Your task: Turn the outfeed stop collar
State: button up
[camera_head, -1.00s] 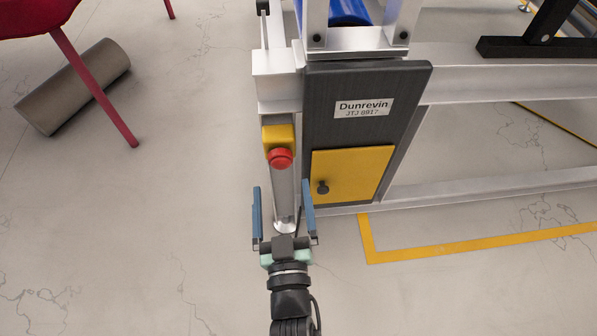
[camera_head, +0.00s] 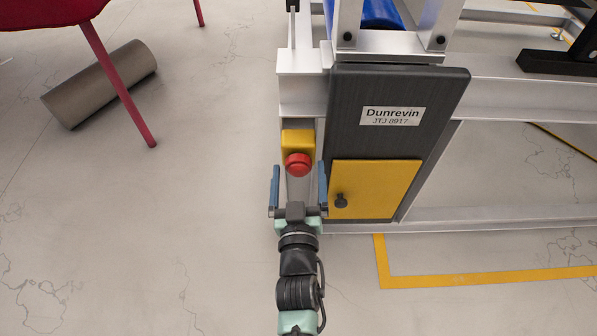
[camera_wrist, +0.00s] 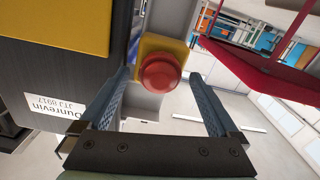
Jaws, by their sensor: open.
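The outfeed stop is a round red button (camera_head: 298,164) on a yellow box (camera_head: 297,141), fixed to the pale metal post at the left of the machine. In the wrist view the red button (camera_wrist: 160,73) faces me, with the yellow housing (camera_wrist: 148,45) behind it. No separate collar can be told apart from the red head. My gripper (camera_head: 298,169) is open, its two blue fingers standing left and right of the button. In the wrist view the fingertips flank the button with a gap on each side, and nothing is held.
A dark grey cabinet (camera_head: 345,110) labelled Dunrevin with a yellow door (camera_head: 385,180) and black knob (camera_head: 341,200) stands close right of my gripper. A red chair (camera_head: 110,70) and grey cylinder (camera_head: 95,85) are at the left. The floor left of the post is clear.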

jog(key=shift+w, duration=0.6)
